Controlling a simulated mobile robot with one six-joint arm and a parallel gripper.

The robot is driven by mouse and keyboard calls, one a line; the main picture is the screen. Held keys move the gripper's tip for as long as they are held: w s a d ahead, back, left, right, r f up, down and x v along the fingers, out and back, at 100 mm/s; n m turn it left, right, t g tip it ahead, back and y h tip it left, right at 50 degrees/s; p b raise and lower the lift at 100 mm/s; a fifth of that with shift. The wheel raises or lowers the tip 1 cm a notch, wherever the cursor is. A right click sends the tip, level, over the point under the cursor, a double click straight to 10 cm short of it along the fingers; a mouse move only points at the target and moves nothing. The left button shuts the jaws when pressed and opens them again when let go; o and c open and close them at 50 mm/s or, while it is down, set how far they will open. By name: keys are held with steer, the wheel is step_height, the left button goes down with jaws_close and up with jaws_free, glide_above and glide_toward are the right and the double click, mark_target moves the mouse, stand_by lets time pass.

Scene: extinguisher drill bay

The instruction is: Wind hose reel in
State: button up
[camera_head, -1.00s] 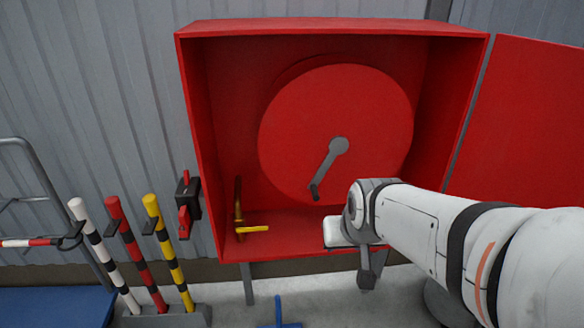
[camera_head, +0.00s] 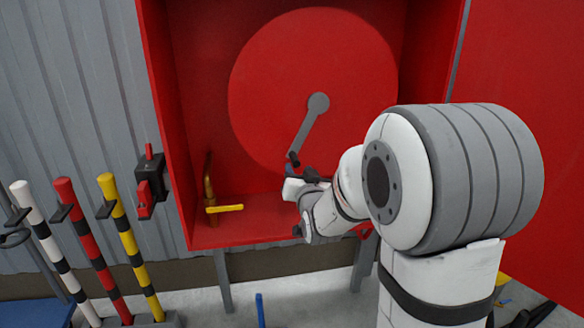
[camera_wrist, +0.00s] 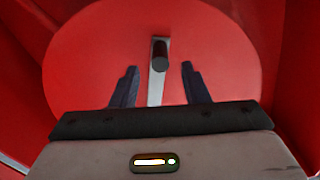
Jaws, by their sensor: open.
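The red hose reel disc (camera_head: 270,90) sits inside the open red cabinet (camera_head: 160,70). A grey crank arm (camera_head: 308,130) runs from its hub down and left to a dark handle knob (camera_head: 293,159). In the wrist view the dark knob (camera_wrist: 159,56) points toward the camera, with the grey crank (camera_wrist: 156,92) behind it and the red disc (camera_wrist: 90,60) around it. My gripper (camera_wrist: 158,68) is open, with one finger on each side of the knob and a gap on both sides. In the head view my wrist is just below the knob, and the fingers are hard to make out.
A brass valve with a yellow lever (camera_head: 225,208) stands at the cabinet's lower left. A black and red switch box (camera_head: 149,185) is on the wall. Striped posts (camera_head: 128,245) stand at the left. The open cabinet door (camera_head: 515,120) is at the right.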

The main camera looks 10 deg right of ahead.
mark_target(297, 165)
steer(key=w, duration=0.5)
steer(key=shift+w, duration=0.35)
steer(key=shift+c, duration=0.4)
jaws_close()
steer(key=shift+a, duration=0.3)
steer(key=shift+d, duration=0.35)
